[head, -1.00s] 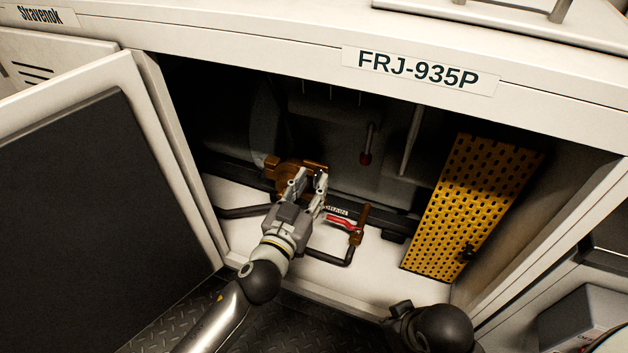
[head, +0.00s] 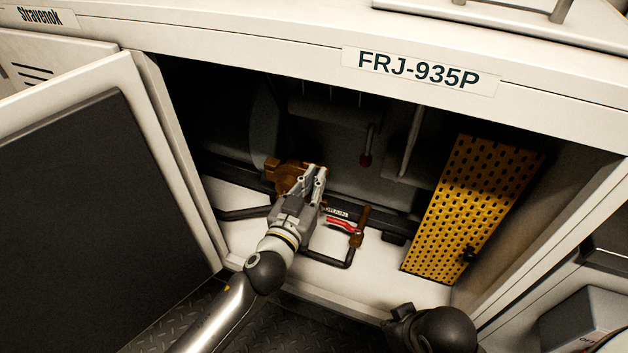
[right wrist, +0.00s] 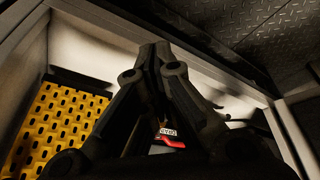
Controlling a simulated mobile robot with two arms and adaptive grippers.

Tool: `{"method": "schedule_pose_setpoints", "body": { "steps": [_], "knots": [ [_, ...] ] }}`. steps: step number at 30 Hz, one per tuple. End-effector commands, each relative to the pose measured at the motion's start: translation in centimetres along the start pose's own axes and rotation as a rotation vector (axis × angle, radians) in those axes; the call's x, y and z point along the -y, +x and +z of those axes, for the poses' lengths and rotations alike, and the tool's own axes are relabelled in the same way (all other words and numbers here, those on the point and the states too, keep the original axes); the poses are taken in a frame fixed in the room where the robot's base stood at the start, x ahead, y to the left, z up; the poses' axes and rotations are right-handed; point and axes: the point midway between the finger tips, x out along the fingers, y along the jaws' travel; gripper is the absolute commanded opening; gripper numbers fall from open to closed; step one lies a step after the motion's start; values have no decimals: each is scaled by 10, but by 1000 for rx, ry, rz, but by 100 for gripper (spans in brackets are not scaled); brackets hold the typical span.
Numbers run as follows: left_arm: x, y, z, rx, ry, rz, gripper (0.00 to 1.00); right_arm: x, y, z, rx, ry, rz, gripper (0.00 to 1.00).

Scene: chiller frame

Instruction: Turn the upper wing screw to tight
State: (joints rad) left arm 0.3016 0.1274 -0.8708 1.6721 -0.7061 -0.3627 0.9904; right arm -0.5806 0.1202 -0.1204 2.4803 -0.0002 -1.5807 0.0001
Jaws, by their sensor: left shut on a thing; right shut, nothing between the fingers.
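A bronze-coloured fitting (head: 285,176) sits at the back left inside the open cabinet. My left gripper (head: 320,172) is shut at the right side of this fitting. Its fingers are close together on a small part, which I take to be the upper wing screw; the fingers hide it, so its angle cannot be seen. My right gripper (right wrist: 155,50) is shut and empty in the right wrist view, its fingertips together inside the cabinet opening. In the head view only dark parts of my right arm show at the bottom.
A red-handled valve (head: 345,225) on a black pipe stands right of my left gripper. The open door (head: 90,200) is at left.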

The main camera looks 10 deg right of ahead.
Motion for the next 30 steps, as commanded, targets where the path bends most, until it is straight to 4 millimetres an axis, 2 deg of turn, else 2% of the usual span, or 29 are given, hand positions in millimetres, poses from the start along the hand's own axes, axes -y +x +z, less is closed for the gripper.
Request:
{"method": "schedule_pose_setpoints", "body": {
  "steps": [9,21,30],
  "knots": [
    [-1,0,-1,0,91,-1,0,0,-2,-2,-5,0,0,0],
    [-5,0,0,1,427,-1,0,2,47,1,25,-2,-4,0],
    [-7,0,2,1,714,-1,0,3,74,6,38,-4,-7,0]
  ]
}}
